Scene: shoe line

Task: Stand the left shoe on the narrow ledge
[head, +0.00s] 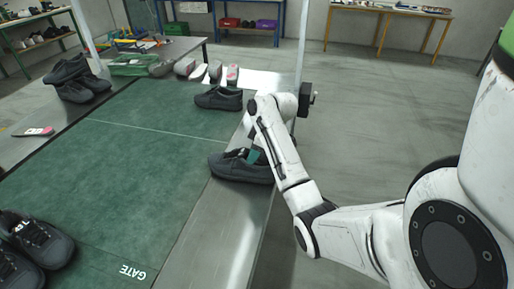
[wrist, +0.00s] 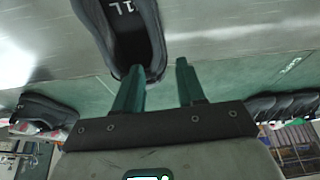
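A dark grey shoe (head: 232,170) sits sole down on the metal strip (head: 222,225) along the right side of the green surface. In the wrist view the shoe (wrist: 106,40) shows a "1L" mark on its insole. My gripper (head: 254,157) is at the shoe's opening, with a teal finger showing there. In the wrist view my gripper (wrist: 159,66) has its two fingers apart, one overlapping the shoe's rim and the other just outside it. Whether either finger touches the shoe cannot be told. A second dark shoe (head: 218,98) stands farther back near the same strip.
The green surface (head: 120,160) with a "GATE" mark is mostly bare. More dark shoes stand at the front left (head: 35,240) and back left (head: 78,80). Several shoe forms (head: 200,72) and a green tray (head: 135,65) lie at the far end. An upright post (head: 300,45) rises behind my arm.

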